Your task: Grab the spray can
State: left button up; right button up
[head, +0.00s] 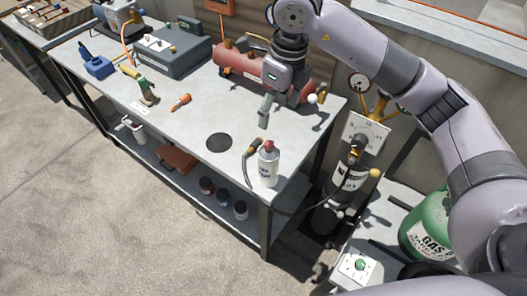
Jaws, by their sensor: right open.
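The spray can (268,168) is white with dark lettering and a red top. It stands upright near the front right corner of the grey workbench (190,115). My right gripper (268,113) hangs above the bench, farther back than the can and apart from it. It is open and nothing shows between its fingers, though one finger is hard to make out against the red tank behind. My left gripper is out of view.
A dark hose (250,149) curves close beside the can. A black disc (219,142) lies on the bench to the left. An orange-handled tool (181,102), grey box (170,52) and red tank (238,62) sit farther back. A green gas cylinder (428,238) stands at right.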

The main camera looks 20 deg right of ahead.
aim_at(271, 144)
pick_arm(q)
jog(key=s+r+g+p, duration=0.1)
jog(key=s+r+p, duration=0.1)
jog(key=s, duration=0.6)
pick_arm(e)
jog(key=f, duration=0.2)
jog(key=s+f, duration=0.1)
jog(key=f, duration=0.3)
jog(key=shift+s+a+f, duration=0.2)
jog(key=shift+a+f, duration=0.05)
jog(key=shift+a, duration=0.05)
jog(key=f, duration=0.1)
jog(key=w+f+p, duration=0.1)
jog(key=f, duration=0.1)
jog(key=shift+a, duration=0.15)
jog(key=shift+a+f+p, duration=0.1)
jog(key=shift+f+p, duration=0.2)
jog(key=shift+f, duration=0.5)
jog(key=f, duration=0.1)
jog(key=f+p, duration=0.1)
jog(key=f, duration=0.1)
jog(key=shift+w+a+f+p, duration=0.25)
jog(key=shift+a+f+p, duration=0.05)
jog(key=shift+f+p, duration=0.1)
jog(key=shift+f, duration=0.45)
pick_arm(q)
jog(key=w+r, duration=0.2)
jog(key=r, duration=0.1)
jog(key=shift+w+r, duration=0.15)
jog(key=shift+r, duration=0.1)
